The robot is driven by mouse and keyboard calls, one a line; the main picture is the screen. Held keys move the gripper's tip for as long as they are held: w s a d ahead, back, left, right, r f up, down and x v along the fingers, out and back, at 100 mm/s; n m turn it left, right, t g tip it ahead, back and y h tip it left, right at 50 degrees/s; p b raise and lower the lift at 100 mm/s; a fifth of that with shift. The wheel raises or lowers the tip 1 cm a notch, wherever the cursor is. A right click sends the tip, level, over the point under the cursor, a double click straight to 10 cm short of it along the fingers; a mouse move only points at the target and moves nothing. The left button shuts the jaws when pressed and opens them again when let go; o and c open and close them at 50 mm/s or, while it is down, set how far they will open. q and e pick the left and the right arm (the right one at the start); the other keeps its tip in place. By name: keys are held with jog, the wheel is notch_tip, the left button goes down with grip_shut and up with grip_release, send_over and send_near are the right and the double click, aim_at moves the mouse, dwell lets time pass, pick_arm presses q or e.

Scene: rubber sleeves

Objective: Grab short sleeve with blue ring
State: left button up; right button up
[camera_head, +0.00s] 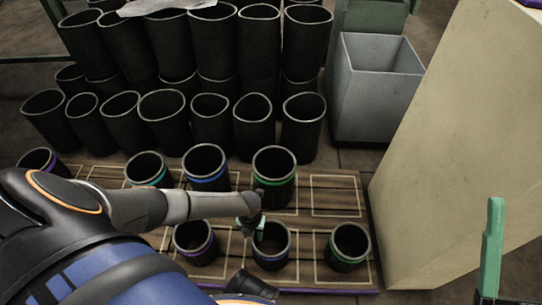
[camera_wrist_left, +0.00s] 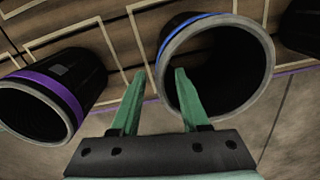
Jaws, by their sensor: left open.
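The short black sleeve with a blue ring (camera_head: 284,262) stands in the front row of the wooden board, between two other sleeves. It also shows in the left wrist view (camera_wrist_left: 255,45), its round mouth facing the camera. My left gripper (camera_head: 250,228) is open at the left rim of this sleeve. In the left wrist view, the gripper (camera_wrist_left: 160,72) has one finger across the sleeve's mouth and the other outside its wall. Whether either finger touches is unclear. A green finger of my right gripper (camera_head: 492,245) shows at the right edge; its opening cannot be judged.
A purple-ringed sleeve (camera_head: 197,254) and a green-ringed sleeve (camera_head: 349,262) flank it. Behind stand a taller blue-ringed sleeve (camera_head: 205,182) and a green-ringed one (camera_head: 273,192). Several plain black sleeves, a grey bin (camera_head: 370,105) and a beige block (camera_head: 460,140) surround the board (camera_head: 340,188).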

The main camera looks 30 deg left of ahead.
pick_arm(q)
jog(key=shift+c, duration=0.2)
grip_shut()
jog(key=shift+r, duration=0.1)
dwell(1.0)
